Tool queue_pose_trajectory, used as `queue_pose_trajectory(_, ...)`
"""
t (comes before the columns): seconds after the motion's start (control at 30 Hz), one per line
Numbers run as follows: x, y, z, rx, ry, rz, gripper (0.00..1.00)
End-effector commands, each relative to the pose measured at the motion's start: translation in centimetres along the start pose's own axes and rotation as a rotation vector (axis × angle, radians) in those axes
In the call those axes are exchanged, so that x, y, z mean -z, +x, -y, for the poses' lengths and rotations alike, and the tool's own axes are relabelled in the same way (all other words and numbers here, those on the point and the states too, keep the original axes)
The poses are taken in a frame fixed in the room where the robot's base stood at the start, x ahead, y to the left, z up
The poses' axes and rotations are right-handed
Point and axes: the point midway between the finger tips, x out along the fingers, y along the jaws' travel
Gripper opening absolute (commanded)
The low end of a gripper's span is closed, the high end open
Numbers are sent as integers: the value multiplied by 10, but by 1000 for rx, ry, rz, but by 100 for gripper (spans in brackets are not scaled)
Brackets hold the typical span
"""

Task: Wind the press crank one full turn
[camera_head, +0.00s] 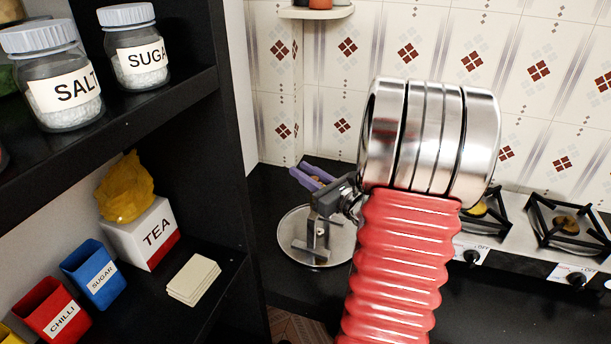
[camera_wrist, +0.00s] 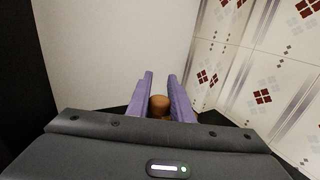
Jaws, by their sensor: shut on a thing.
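My gripper (camera_head: 312,176), with purple fingers, is above the black counter near the wall corner in the head view. In the wrist view its fingers (camera_wrist: 160,78) are closed around a round orange-brown knob (camera_wrist: 159,102), seen end-on between them. The knob appears to be the crank's handle; the rest of the crank is hidden behind the fingers and gripper body. Below my gripper in the head view is a round, shiny plate (camera_head: 291,240) with a metal bracket standing on it. I cannot tell how the bracket joins the knob.
A black shelf (camera_head: 190,95) on the left holds salt and sugar jars, a tea box (camera_head: 140,240) and chilli and sugar boxes. A stove (camera_head: 540,235) stands at the right. A tiled wall (camera_head: 330,60) rises close behind my gripper. My red arm covers part of the counter.

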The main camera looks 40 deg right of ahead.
Motion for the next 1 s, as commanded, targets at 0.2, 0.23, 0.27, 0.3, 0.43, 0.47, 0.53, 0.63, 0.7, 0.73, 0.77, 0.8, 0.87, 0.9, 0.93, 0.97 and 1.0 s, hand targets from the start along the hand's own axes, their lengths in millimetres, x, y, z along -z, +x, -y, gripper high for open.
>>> queue_pose_trajectory(0.2,0,7,1,118,0,0,0)
queue_pose_trajectory(0.23,0,7,2,135,0,0,0)
queue_pose_trajectory(0.27,0,8,2,151,0,1,0)
queue_pose_trajectory(0.3,0,9,2,171,1,0,0)
queue_pose_trajectory(0.43,0,12,4,235,0,1,0)
queue_pose_trajectory(0.47,0,13,5,250,0,0,0)
queue_pose_trajectory(0.53,0,14,6,281,0,0,0)
queue_pose_trajectory(0.63,0,16,7,319,0,1,0)
queue_pose_trajectory(0.7,0,16,8,342,0,0,0)
queue_pose_trajectory(0.73,0,17,9,351,1,0,0)
queue_pose_trajectory(0.77,0,17,9,358,0,0,0)
queue_pose_trajectory(0.8,0,17,9,368,0,1,0)
queue_pose_trajectory(0.87,0,18,10,379,0,1,0)
queue_pose_trajectory(0.9,0,18,11,386,0,1,0)
queue_pose_trajectory(0.93,0,18,11,389,0,1,0)
queue_pose_trajectory(0.97,0,18,11,392,0,1,0)
queue_pose_trajectory(1.0,0,18,11,395,0,1,0)
